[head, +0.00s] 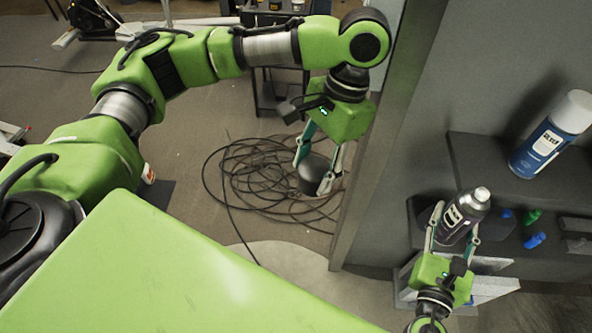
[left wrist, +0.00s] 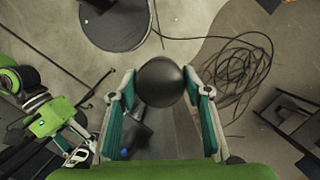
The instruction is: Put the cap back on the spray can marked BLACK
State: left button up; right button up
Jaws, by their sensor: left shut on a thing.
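A rounded black cap (head: 312,174) is between the fingertips of my left gripper (head: 319,183), which is shut on it in mid-air, left of the door-like edge. The cap also shows in the left wrist view (left wrist: 160,81), between both fingers. A dark spray can (head: 459,214) with a pale, capless top stands at the grey shelf on the right. Its label is too small to read fully. My right gripper (head: 453,232) has a finger on each side of the can and looks shut on it. The can's lower part is hidden by that gripper.
A blue and white capped can (head: 552,133) stands on the upper shelf (head: 480,160). Blue (head: 535,240) and green (head: 532,216) small caps lie on the shelf below. A vertical panel edge (head: 372,150) separates the cap from the can. Coiled cable (head: 245,185) lies on the floor.

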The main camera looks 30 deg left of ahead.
pick_arm(q)
jog(key=w+d+r+m+t+y, duration=0.2)
jog(key=w+d+m, duration=0.2)
jog(key=d+m, duration=0.45)
notch_tip(320, 180, up, 8)
jog(key=m+t+h, duration=0.3)
jog(key=m+h, duration=0.2)
jog(key=m, duration=2.4)
send_over(486, 191)
jog(key=a, duration=0.1)
jog(key=shift+s+a+f, duration=0.1)
jog(key=shift+a+f, duration=0.1)
jog(key=shift+d+r+m+h, duration=0.2)
jog(key=shift+d+m+h, duration=0.3)
jog(key=shift+m, duration=0.45)
jog(key=shift+d+f, duration=0.1)
jog(key=shift+f, duration=2.95)
jog(key=shift+f, duration=0.7)
jog(key=o, duration=1.8)
jog(key=shift+o, duration=0.2)
